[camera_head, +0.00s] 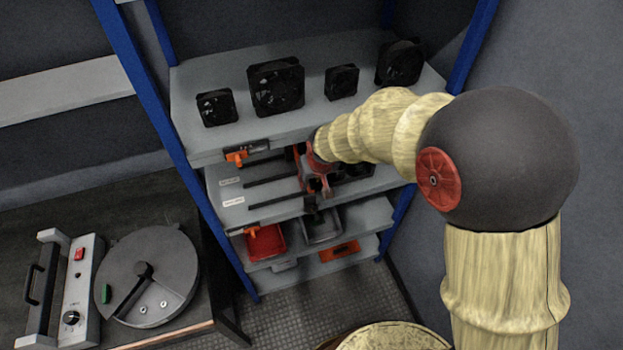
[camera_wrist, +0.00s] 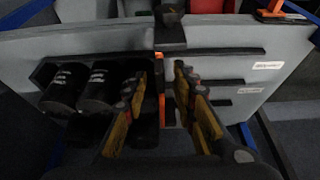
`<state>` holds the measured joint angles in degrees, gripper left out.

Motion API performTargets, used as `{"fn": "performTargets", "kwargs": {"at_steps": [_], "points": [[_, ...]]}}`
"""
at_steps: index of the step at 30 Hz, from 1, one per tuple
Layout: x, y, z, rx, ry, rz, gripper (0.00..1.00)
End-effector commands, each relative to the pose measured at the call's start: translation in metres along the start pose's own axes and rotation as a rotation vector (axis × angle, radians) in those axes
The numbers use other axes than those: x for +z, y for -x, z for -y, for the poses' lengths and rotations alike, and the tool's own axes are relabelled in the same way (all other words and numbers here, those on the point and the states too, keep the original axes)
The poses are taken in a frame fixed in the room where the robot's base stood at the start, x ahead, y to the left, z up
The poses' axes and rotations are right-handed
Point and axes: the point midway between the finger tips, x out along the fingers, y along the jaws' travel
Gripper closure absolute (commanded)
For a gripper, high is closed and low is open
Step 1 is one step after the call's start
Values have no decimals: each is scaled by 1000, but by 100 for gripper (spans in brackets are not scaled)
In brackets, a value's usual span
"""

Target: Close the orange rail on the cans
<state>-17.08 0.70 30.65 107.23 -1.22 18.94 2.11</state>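My gripper (camera_head: 316,186) reaches over the middle shelf in the head view. In the wrist view my gripper (camera_wrist: 161,74) has its two fingers apart. A narrow orange strip, seemingly the orange rail (camera_wrist: 160,62), shows between and beyond the fingertips, next to a dark upright block. I cannot tell whether a finger touches it. Two black cans (camera_wrist: 66,88) with white print lie side by side in a dark tray, left of the fingers in the wrist view. The left finger partly hides the tray's right end. In the head view my gripper and arm cover most of this area.
The upper shelf (camera_head: 190,148) carries several black fans close above. The middle shelf has dark slots and white labels (camera_head: 231,202). Red and grey bins (camera_head: 265,243) stand below. Blue posts (camera_head: 147,93) bound the rack.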

Motion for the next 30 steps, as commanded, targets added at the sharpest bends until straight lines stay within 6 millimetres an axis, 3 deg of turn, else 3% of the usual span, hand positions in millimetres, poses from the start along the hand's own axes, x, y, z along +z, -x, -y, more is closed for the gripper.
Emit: {"fn": "performTargets", "kwargs": {"at_steps": [7, 21, 30], "points": [[-1, 11, 0, 0, 0, -3, 73], [-1, 98, 0, 0, 0, -2, 73], [0, 119, 0, 0, 0, 0, 73]]}}
